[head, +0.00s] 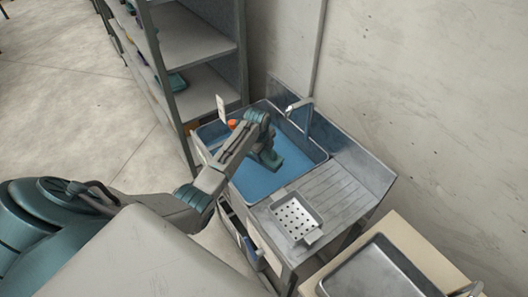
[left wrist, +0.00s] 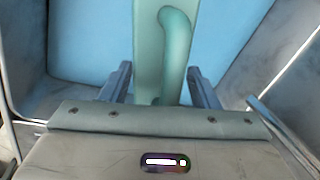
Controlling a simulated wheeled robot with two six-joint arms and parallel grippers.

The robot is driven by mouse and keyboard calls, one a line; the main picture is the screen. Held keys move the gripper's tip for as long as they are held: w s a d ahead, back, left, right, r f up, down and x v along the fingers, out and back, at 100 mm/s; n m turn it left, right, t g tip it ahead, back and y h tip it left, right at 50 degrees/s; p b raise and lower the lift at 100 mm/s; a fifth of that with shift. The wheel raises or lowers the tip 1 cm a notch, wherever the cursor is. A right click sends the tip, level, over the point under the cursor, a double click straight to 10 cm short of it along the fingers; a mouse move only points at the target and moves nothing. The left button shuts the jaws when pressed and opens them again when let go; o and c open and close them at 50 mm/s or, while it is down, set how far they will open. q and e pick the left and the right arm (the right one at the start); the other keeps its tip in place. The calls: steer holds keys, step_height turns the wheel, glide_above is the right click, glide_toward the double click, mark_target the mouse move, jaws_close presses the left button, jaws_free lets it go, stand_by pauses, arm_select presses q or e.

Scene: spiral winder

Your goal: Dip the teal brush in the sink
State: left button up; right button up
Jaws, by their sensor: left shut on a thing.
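The teal brush (left wrist: 150,45) is between the two fingers of my left gripper (left wrist: 160,72), which is shut on it. In the head view my left gripper (head: 262,143) is over the sink, and a teal block that looks like the brush (head: 270,160) shows just below it. The sink (head: 318,154) is a grey metal basin with a blue inside that looks like water. I cannot tell whether the brush's lower end touches the blue surface. My right gripper is not in view.
A tap (head: 298,104) stands at the sink's back. A perforated tray (head: 296,219) lies on the ribbed drainboard (head: 335,188). An orange thing (head: 232,125) is at the sink's left rim. Shelving (head: 190,45) stands behind left. A metal tray (head: 372,270) is at lower right.

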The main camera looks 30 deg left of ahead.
arm_select(q)
steer(key=shift+r, duration=3.9)
steer(key=shift+f, duration=0.15)
